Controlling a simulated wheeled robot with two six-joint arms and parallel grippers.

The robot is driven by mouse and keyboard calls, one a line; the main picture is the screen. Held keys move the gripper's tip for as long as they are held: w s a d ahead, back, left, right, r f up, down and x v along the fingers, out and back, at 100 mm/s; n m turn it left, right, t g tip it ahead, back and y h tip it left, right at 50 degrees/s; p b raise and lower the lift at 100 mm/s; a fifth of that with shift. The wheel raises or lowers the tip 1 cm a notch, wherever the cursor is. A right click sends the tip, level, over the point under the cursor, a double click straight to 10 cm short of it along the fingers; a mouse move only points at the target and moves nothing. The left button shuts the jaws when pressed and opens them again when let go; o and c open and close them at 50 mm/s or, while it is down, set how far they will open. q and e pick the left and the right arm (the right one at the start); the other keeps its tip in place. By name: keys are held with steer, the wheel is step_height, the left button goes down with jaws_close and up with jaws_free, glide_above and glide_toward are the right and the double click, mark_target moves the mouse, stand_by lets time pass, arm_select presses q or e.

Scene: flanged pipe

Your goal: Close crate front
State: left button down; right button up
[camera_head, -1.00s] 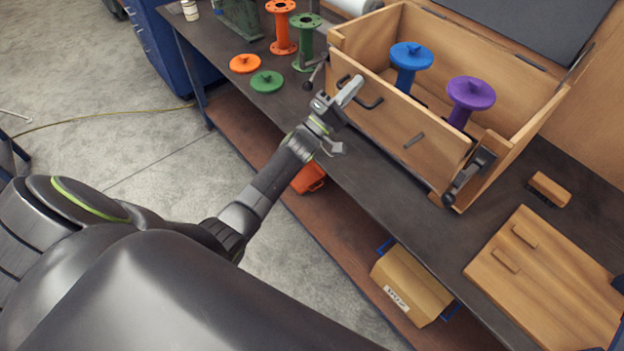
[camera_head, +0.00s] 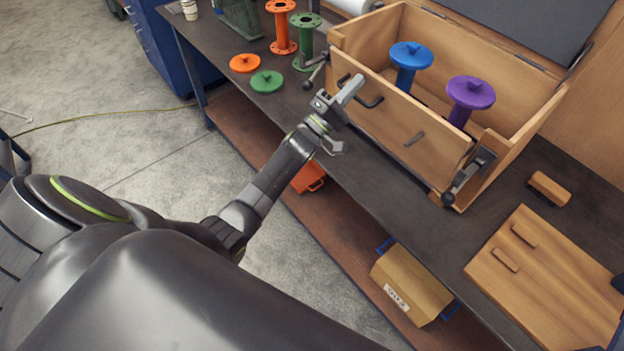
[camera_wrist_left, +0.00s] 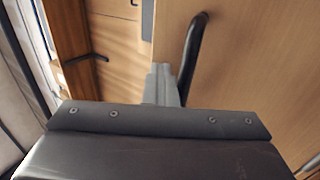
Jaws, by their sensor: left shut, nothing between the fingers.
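The wooden crate (camera_head: 546,112) stands open-topped on the dark bench. Its front panel (camera_head: 400,128) stands upright or nearly so; I cannot tell whether its right end sits flush with the side wall. A dark bar handle (camera_head: 371,103) is near the panel's left end and also shows in the left wrist view (camera_wrist_left: 192,48). A dark latch (camera_head: 462,182) is at the right corner and another lever (camera_head: 316,72) at the left corner. My left gripper (camera_head: 352,88) is shut and empty, in front of the panel's left part, beside the handle; contact is unclear. My right gripper is out of view.
A blue spool (camera_head: 408,62) and a purple spool (camera_head: 470,95) stand in the crate. Orange (camera_head: 282,30) and green (camera_head: 304,45) flanged pipes stand left of it. A wooden board (camera_head: 540,290) and a small block (camera_head: 550,188) lie to the right.

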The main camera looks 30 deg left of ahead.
arm_select(q)
steer(key=shift+f, duration=0.3)
stand_by(0.6)
